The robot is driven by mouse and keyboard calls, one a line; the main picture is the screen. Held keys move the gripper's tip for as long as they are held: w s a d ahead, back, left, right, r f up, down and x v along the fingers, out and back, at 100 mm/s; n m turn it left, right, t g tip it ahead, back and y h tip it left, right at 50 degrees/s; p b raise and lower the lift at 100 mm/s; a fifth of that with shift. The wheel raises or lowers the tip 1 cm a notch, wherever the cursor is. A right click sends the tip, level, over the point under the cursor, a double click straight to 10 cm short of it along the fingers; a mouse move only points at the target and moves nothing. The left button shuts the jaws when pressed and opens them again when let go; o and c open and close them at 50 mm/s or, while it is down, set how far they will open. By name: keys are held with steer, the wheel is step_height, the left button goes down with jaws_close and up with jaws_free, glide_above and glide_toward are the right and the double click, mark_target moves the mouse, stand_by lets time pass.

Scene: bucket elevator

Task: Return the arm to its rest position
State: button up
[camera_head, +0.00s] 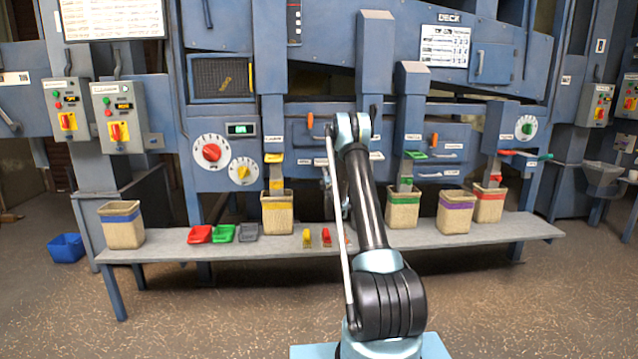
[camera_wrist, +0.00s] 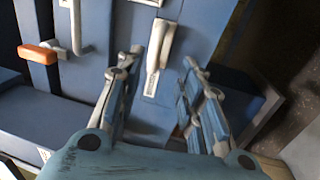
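My arm (camera_head: 370,210) rises from my base in the middle of the head view and bends at the top. The far end points away, towards the blue machine (camera_head: 330,60). My gripper (camera_wrist: 160,62) shows in the wrist view with its two fingers spread wide apart and nothing held between them. A pale handle (camera_wrist: 160,45) on a blue panel lies beyond the gap between the fingertips; I cannot tell whether they touch it. In the head view my gripper is mostly hidden behind the arm.
A grey bench (camera_head: 280,249) runs along the machine. On it stand several sacking buckets, including a yellow-banded one (camera_head: 277,214) and a purple-banded one (camera_head: 454,213). Red (camera_head: 199,235) and green (camera_head: 223,233) trays lie at left. An orange-ended lever (camera_wrist: 40,53) projects at left. Floor in front is clear.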

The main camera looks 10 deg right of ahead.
steer(key=s+r+m+g, duration=0.4)
steer(key=s+r, duration=0.7)
steer(key=s+r+m+g, duration=0.3)
steer(key=s+m+g, duration=0.2)
steer(key=s, duration=1.6)
steer(key=s+f+m+g, duration=0.3)
steer(key=s+f, duration=0.2)
steer(key=s, duration=1.2)
steer(key=s+f+m+g, duration=0.2)
steer(key=s+f, duration=0.3)
steer(key=s, duration=1.2)
steer(key=s+f+m+g, duration=0.3)
steer(key=s+f, duration=0.2)
steer(key=s, duration=1.2)
steer(key=shift+a+f+m+g, duration=0.15)
steer(key=shift+a+m+g, duration=0.15)
steer(key=shift+a, duration=0.05)
steer(key=shift+w+f, duration=0.2)
steer(key=shift+w, duration=0.3)
